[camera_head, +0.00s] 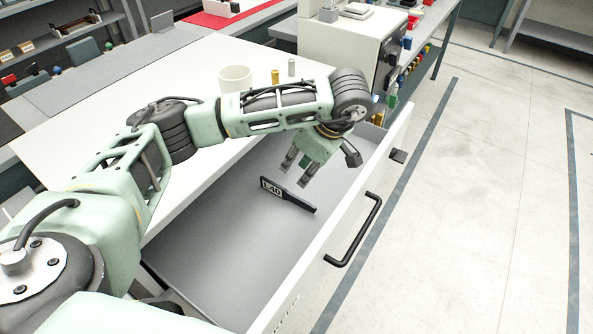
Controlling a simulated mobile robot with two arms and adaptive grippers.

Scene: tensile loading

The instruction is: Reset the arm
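My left arm reaches in from the left across the white table (130,85). My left gripper (296,173) points down over the open drawer (215,240). Its two fingers are apart, with nothing seen between them. A dark flat piece with a white label reading "L40" (288,196) lies in the drawer just below the fingertips. I see a gap between it and the fingers, but cannot tell the height. My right gripper is not in view.
The drawer front has a black handle (355,232). A white cup (235,78), a yellow cylinder (275,76) and a grey cylinder (291,66) stand on the table behind my arm. A white machine (340,42) stands beyond. The floor at right is clear.

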